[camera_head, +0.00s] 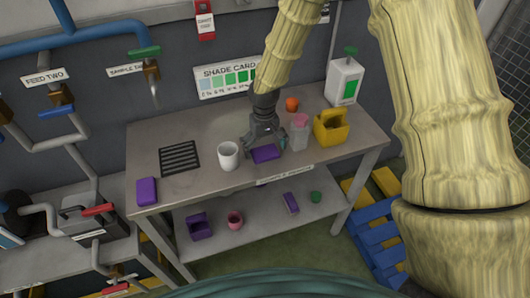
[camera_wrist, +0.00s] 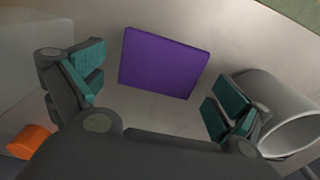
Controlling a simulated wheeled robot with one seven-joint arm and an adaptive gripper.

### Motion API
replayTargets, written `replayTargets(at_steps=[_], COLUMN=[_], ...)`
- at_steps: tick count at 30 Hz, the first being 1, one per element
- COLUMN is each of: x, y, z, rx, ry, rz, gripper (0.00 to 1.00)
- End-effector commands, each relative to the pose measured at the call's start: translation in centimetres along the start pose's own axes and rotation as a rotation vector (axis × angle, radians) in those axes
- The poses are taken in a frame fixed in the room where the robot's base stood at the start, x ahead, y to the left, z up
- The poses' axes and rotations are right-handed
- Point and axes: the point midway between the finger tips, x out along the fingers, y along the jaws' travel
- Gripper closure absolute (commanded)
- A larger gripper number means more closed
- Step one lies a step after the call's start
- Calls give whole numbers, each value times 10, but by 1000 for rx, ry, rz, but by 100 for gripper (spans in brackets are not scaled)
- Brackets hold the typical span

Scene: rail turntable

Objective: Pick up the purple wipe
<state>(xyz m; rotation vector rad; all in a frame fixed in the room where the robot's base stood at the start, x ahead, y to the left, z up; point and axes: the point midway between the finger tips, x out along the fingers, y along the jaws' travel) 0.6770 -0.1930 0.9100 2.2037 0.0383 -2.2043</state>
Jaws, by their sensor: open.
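A flat purple wipe (camera_head: 265,154) lies on the grey table top, near its front edge. In the wrist view the purple wipe (camera_wrist: 163,62) lies between and just beyond the fingertips, with clear table around it. My gripper (camera_head: 264,138) is over the table behind the wipe, pointing down. In the wrist view my gripper (camera_wrist: 155,88) has its teal-padded fingers spread wide apart, with nothing between the pads.
A white mug (camera_head: 229,156) stands just left of my gripper. A clear bottle with a pink top (camera_head: 299,132), a yellow container (camera_head: 331,127) and an orange object (camera_head: 292,104) stand to the right. A black rack (camera_head: 179,158) lies left. The lower shelf (camera_head: 260,220) holds several small items.

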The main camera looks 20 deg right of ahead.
Motion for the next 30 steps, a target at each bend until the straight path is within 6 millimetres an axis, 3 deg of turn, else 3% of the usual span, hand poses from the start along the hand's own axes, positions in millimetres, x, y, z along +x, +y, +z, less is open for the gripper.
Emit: replayTargets(at_steps=[2, 7, 8, 20, 30], x=[0, 0, 0, -2, -26], y=[0, 0, 0, 0, 0], z=[0, 0, 0, 0, -1], rx=[0, 0, 0, 0, 1], ry=[0, 0, 0, 0, 3], rz=[0, 0, 0, 0, -1], gripper=[4, 35, 36, 36, 36])
